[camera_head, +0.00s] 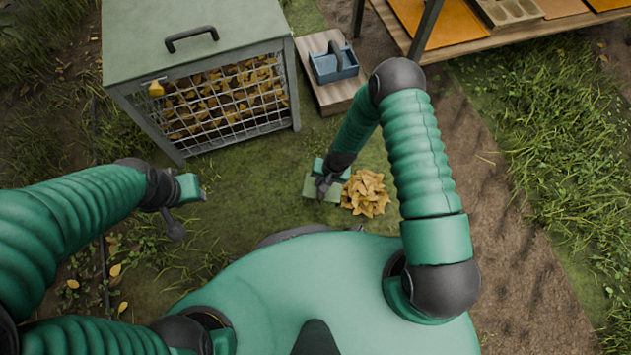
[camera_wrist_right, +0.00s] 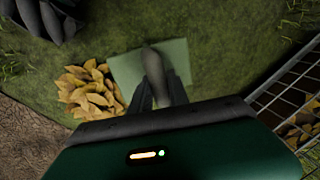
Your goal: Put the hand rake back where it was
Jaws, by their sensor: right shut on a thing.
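My right gripper (camera_head: 326,180) is low over the grass beside the leaf pile. In the right wrist view my right gripper (camera_wrist_right: 157,98) is shut on a dark grey handle (camera_wrist_right: 152,68), apparently the hand rake's. Its tines cannot be made out. A flat pale green square (camera_head: 311,189) lies on the grass under the gripper; it also shows in the wrist view (camera_wrist_right: 178,56) behind the handle. I cannot tell whether the rake touches the square. My left gripper (camera_head: 188,206) hangs empty over the grass at left; its jaw opening is unclear.
A leaf pile (camera_head: 366,193) lies right beside the square. A grey-green bin (camera_head: 178,125) with a mesh front full of leaves stands behind at left. A blue caddy (camera_head: 334,66) holding a grey thing sits on a wooden board (camera_head: 337,96). A wooden table (camera_head: 469,43) stands at back right.

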